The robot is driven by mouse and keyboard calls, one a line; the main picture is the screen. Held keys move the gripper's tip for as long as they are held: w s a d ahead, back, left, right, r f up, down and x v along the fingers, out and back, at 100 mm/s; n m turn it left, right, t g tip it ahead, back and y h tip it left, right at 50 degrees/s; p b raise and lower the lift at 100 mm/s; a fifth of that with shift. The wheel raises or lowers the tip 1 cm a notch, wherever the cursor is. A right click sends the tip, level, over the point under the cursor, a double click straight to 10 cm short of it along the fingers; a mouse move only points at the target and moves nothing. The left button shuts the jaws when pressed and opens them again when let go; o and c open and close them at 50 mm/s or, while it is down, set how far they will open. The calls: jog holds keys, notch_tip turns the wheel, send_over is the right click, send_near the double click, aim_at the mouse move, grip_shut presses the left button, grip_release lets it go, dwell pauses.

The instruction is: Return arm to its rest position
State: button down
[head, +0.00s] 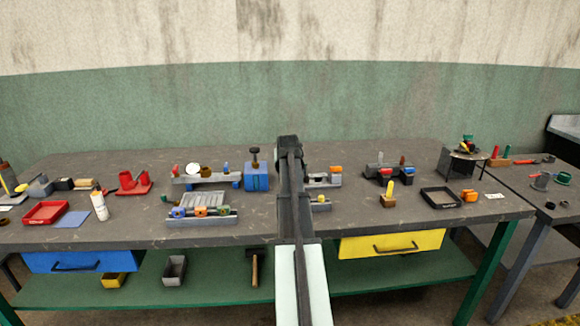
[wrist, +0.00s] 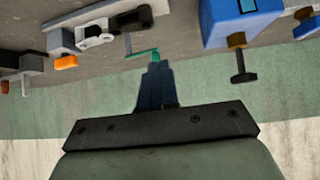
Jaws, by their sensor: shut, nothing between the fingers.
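My arm (head: 293,210) reaches up and forward over the middle of the grey workbench (head: 150,235) in the head view. The gripper itself cannot be made out there, as the arm's own links cover it. In the wrist view my gripper (wrist: 155,68) shows with its dark fingers together and nothing between them. That view is upside down, with the bench at the top and the green wall below. A small green piece (wrist: 142,54) appears just beyond the fingertips; whether they touch cannot be told.
A blue block with a dark knob (head: 256,175) stands just left of my arm. A grey rack (head: 202,208) holds coloured parts. A black tray (head: 441,197) lies to the right, a red tray (head: 45,212) far left. Blue (head: 85,261) and yellow (head: 390,244) drawers are shut.

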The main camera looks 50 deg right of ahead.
jog(key=shift+w+v, duration=0.1)
jog(key=shift+v, duration=0.85)
jog(key=shift+w+v, duration=0.15)
jog(key=shift+v, duration=0.75)
jog(key=shift+a, duration=0.2)
